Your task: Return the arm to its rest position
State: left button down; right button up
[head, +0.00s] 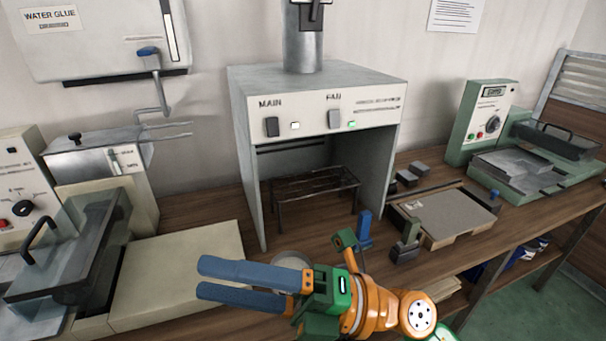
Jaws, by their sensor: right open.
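My right gripper (222,281) shows low in the middle of the head view. Its two blue fingers point left and stand apart, with nothing between them. Its orange and green wrist comes in from the lower right. The fingers appear over the front of the bench, in front of the fume hood and close to the pale slab at left. A round grey thing is partly hidden behind the fingers. My left gripper is not in the view.
A white fume hood (317,88) with a wire rack (312,185) stands mid-bench (300,240). At left is a machine with a glass lid (70,250) and pale slab (185,270). A grey board (447,212), small blocks and a green machine (480,120) are at right.

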jog(key=w+d+m+t+h, duration=0.5)
jog(key=w+d+m+t, duration=0.1)
jog(key=m+t, duration=0.55)
jog(key=w+d+m+t+h, duration=0.4)
jog(key=w+d+m+t, duration=0.15)
jog(key=m+t, duration=0.55)
jog(key=w+d+f+m+g+h, duration=0.2)
jog(key=d+f+m+g+h, duration=0.3)
jog(key=d+f+m+h, duration=0.75)
jog(key=s+f+m+g, duration=0.1)
jog(key=s+f+g, duration=0.2)
jog(key=f, duration=0.4)
jog(key=s+f+g, duration=0.3)
jog(key=f, duration=0.3)
jog(key=s+f+g, duration=0.8)
jog(key=s+f, duration=0.2)
jog(key=s, duration=0.5)
notch_tip(320, 180, down, 17)
jog(key=s, duration=0.2)
jog(key=s+d+f+g, duration=0.2)
jog(key=s+f, duration=0.7)
jog(key=s, duration=0.3)
jog(key=shift+d+f, duration=0.4)
